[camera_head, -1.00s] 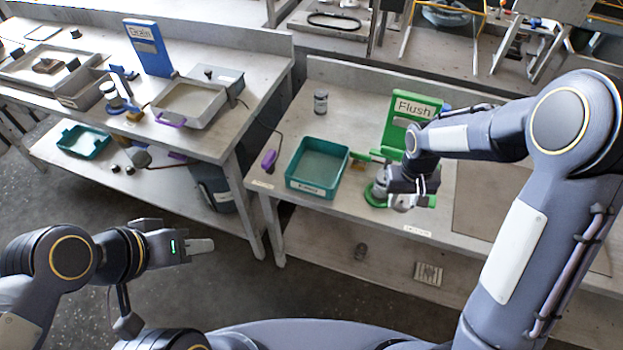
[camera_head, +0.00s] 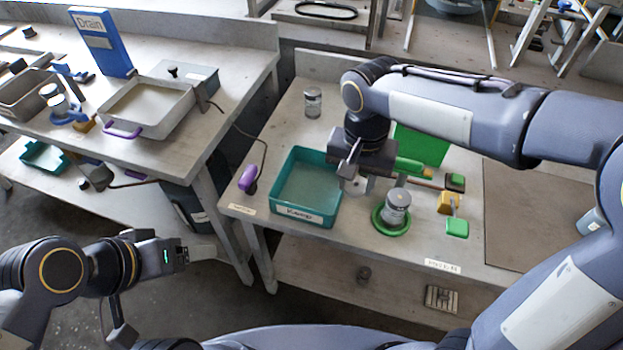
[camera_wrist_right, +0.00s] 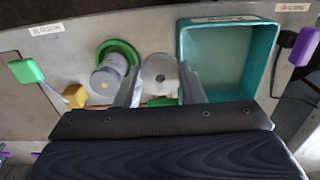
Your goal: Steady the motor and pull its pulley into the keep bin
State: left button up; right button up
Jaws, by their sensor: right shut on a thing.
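My right gripper (camera_head: 354,180) is shut on a pale round pulley (camera_head: 363,186) and holds it just right of the teal keep bin (camera_head: 329,217). In the right wrist view the pulley (camera_wrist_right: 159,76) sits between the two fingers, with the bin (camera_wrist_right: 184,62) to the right. The grey cylindrical motor (camera_head: 397,206) stands upright in a green round holder (camera_head: 381,225), apart from the gripper. It also shows in the right wrist view (camera_wrist_right: 107,76). My left gripper (camera_head: 198,254) is at the lower left, away from the bench; its jaw gap cannot be made out.
A green board (camera_head: 424,146) stands behind, partly hidden by my right arm. The bin looks empty.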

jog(key=w+a+f, duration=0.3)
jog(key=w+a, duration=0.2)
send_over(311, 193)
jog(key=f, duration=0.5)
jog(key=shift+s+d+f+p, duration=0.2)
jog(key=shift+s+p, duration=0.05)
jog(key=shift+p, duration=0.15)
jog(key=shift+w+a+f, duration=0.15)
jog(key=shift+f, duration=1.7)
jog(key=shift+f, duration=0.15)
jog(key=o, duration=1.1)
